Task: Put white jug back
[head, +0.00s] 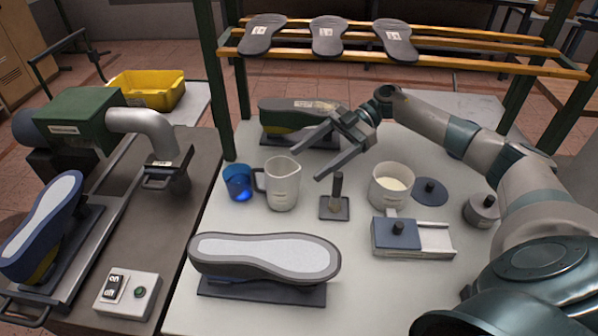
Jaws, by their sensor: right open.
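The white jug (284,186) stands upright on the white table, its handle on its left side towards a blue cup (238,183). My right gripper (305,164) reaches in from the right, open and empty. Its two fingers are spread and point left and down towards the jug. The fingertips are close to the jug's upper right side, apparently above the table; I cannot tell the exact gap. My left gripper is not in view.
A shoe last on a stand (264,258) lies in front. Another last (298,118) is behind the jug. A small post on a plate (335,206) and a white pot (391,188) stand right of the jug. A rack (440,59) spans the back.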

